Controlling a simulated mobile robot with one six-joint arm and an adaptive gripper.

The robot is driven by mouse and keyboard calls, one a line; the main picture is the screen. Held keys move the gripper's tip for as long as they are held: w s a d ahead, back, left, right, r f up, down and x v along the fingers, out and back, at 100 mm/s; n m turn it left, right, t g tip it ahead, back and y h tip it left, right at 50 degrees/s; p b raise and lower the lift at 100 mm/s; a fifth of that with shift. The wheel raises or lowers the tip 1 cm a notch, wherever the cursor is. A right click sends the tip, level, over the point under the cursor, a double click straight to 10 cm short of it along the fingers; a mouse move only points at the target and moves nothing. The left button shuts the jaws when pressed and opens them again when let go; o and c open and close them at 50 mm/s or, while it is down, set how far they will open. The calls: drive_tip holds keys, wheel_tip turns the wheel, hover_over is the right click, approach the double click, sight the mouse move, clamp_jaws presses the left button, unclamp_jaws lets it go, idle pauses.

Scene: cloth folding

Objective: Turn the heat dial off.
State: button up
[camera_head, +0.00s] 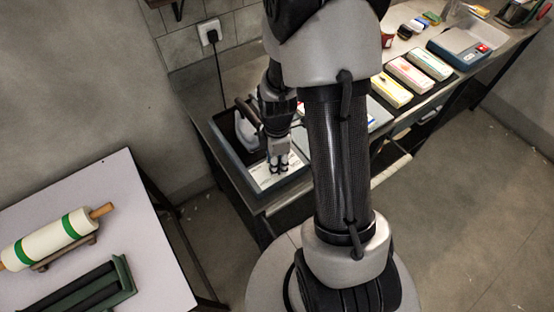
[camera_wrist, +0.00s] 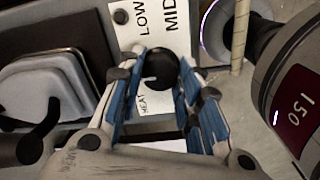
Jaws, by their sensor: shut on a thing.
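The heat dial (camera_wrist: 158,66) is a round black knob on a white panel (camera_wrist: 126,28) lettered LOW, MID and HEAT. A small pale mark shows at the dial's lower left; which setting it points to is unclear. My gripper (camera_wrist: 160,60) has its blue-padded fingers on either side of the dial, shut on it. In the head view my gripper (camera_head: 278,168) points down at the white panel (camera_head: 264,182) at the front of a dark tray; there the dial is hidden by the fingers.
A grey iron (camera_head: 245,128) stands in the dark tray (camera_head: 222,142), left of my gripper; it also shows in the wrist view (camera_wrist: 45,88). A cable runs to a wall socket (camera_head: 210,32). Several colored boxes (camera_head: 390,90) lie along the bench. A side table (camera_head: 150,230) holds a fabric roll (camera_head: 45,240).

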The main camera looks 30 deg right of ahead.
idle(0.3)
drive_tip(key=o, duration=1.1)
drive_tip(key=shift+r, duration=0.1)
wheel_tip(320, 180, up, 12)
drive_tip(key=shift+f, duration=0.1)
